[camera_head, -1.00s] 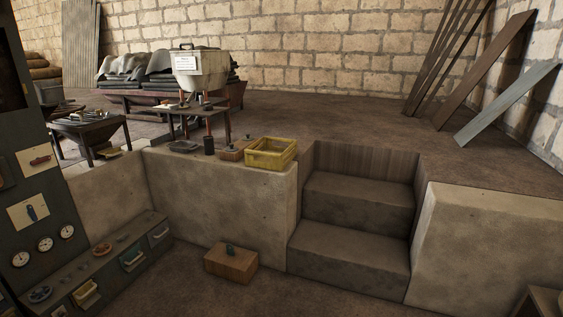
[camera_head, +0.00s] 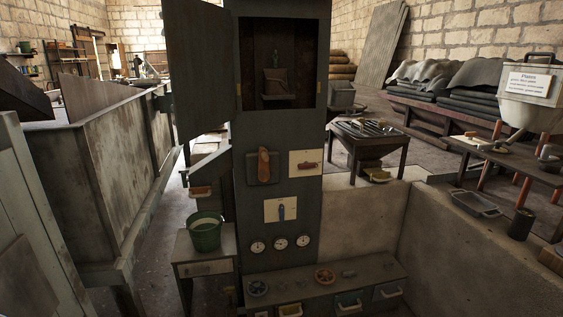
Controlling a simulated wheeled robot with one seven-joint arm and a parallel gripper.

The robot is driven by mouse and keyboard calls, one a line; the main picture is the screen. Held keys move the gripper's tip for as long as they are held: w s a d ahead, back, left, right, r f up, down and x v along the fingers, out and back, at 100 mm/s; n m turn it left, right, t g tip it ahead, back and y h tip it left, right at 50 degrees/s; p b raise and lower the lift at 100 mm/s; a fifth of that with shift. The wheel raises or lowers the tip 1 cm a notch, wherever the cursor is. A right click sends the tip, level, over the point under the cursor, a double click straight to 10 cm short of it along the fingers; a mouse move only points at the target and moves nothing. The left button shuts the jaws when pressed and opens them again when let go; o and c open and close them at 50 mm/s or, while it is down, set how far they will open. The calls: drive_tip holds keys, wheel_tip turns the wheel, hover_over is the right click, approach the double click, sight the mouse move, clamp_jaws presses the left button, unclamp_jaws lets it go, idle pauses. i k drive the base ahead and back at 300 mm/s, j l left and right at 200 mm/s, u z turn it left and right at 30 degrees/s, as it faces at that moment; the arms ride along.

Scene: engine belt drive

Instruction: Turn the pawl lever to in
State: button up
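A tall dark cabinet panel (camera_head: 277,135) stands in the middle of the head view and carries several controls. An orange-brown handle (camera_head: 263,165) sits upright on a dark plate at its left. A small red lever (camera_head: 308,166) lies roughly level on a cream plate to the right. A blue lever (camera_head: 281,212) hangs upright on another cream plate below. I cannot tell which of these is the pawl lever, and the plates' markings are too small to read. My gripper is not in view.
Three round gauges (camera_head: 280,244) sit under the levers. A low drawer bench (camera_head: 330,281) runs along the panel's foot. A small table (camera_head: 206,250) with a green bucket (camera_head: 205,232) stands at left. An open cabinet door (camera_head: 197,68) sticks out to the upper left. A concrete wall (camera_head: 366,218) bounds the right.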

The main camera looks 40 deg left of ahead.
sight(306, 164)
drive_tip(key=i+u, duration=1.1)
drive_tip(key=i+j, duration=0.1)
drive_tip(key=i, duration=0.45)
drive_tip(key=i+j+z, duration=0.15)
drive_tip(key=i, duration=0.45)
